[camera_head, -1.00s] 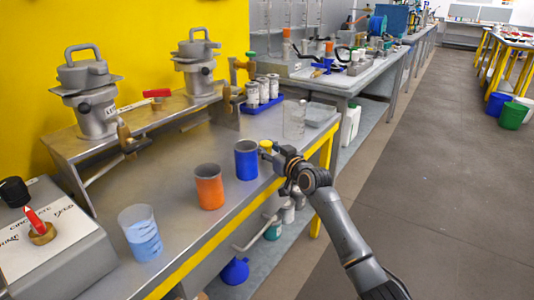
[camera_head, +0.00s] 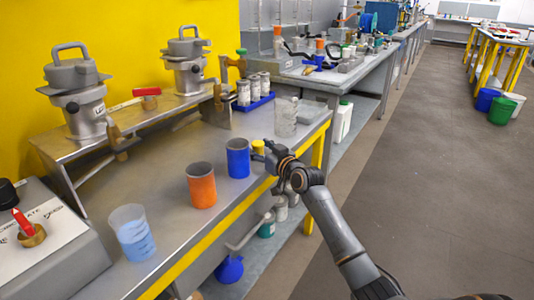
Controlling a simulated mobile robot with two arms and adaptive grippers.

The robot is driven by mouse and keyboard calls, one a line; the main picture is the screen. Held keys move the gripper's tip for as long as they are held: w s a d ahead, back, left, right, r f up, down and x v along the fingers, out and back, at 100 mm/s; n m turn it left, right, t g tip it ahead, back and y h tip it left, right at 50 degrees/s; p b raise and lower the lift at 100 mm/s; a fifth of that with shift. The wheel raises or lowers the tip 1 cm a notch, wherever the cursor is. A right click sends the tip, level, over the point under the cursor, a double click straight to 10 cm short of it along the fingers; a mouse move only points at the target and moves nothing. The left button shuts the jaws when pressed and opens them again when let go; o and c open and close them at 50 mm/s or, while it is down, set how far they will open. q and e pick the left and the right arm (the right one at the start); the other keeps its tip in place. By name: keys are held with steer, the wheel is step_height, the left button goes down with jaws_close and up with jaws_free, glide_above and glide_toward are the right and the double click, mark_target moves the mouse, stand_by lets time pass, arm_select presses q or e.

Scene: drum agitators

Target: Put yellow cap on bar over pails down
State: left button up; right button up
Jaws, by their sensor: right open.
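A small yellow cap (camera_head: 258,146) shows at the front edge of the metal bench, just right of the blue cup (camera_head: 238,158). My right gripper (camera_head: 265,155) is at the cap, open; its fingers are small and dark, and I cannot tell whether they touch the cap. An orange cup (camera_head: 201,185) stands left of the blue one. A raised metal shelf (camera_head: 85,146) behind the cups carries two grey lidded vessels (camera_head: 86,108). I cannot tell which part is the bar over the pails. My left gripper is not in view.
A beaker of blue liquid (camera_head: 133,234) and a control box (camera_head: 50,245) are at the near left. A clear glass beaker (camera_head: 286,116) stands behind my gripper. Blue (camera_head: 487,99) and green (camera_head: 502,111) pails stand on the floor far right.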

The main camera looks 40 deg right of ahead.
arm_select(q)
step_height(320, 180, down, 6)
steer(key=p, duration=0.1)
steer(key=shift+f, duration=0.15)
arm_select(e)
steer(key=s, duration=1.2)
steer(key=shift+r, duration=0.35)
